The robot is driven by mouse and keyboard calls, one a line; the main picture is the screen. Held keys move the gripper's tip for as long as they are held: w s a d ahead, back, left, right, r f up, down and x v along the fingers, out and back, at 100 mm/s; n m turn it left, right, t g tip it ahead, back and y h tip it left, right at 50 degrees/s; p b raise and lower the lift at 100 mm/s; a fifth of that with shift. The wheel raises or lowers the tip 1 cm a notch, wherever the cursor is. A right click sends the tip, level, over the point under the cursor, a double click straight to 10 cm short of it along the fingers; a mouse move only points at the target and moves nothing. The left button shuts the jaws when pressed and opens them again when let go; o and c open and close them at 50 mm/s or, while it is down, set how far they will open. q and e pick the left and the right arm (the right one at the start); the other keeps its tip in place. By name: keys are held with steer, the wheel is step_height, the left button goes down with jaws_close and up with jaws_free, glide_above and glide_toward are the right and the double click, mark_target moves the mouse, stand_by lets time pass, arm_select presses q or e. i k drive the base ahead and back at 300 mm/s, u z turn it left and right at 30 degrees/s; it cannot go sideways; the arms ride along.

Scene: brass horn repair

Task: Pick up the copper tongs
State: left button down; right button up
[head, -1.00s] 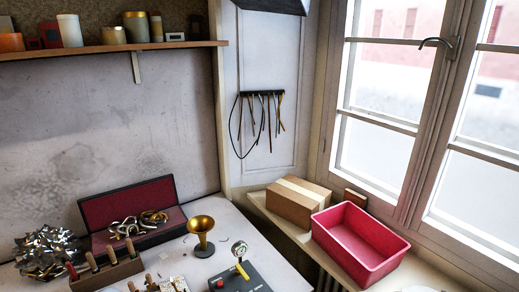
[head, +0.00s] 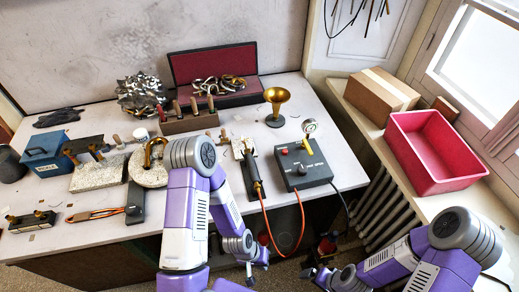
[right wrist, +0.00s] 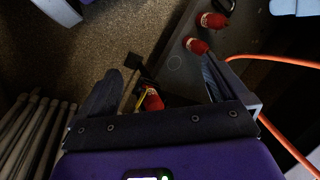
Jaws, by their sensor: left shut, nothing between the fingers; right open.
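The copper tongs (head: 95,214), a slim copper-orange pair, lie flat near the front left of the white worktable (head: 130,250) in the head view. My left gripper (head: 258,262) is shut and empty, hanging low in front of the table's front edge, far to the right of the tongs. My right gripper (head: 318,272) is low, right of the left one, and partly seen; in the right wrist view its fingers (right wrist: 160,88) are apart, with nothing held between them. Neither gripper touches the tongs.
A dark block (head: 135,203) stands right beside the tongs, and a small dark stand (head: 32,221) is left of them. A grey control box (head: 303,164) with an orange hose sits at the table's right. A radiator (head: 383,205) and pink bin (head: 437,150) are further right.

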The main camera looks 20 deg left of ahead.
mark_target(78, 217)
steer(key=u, duration=2.5)
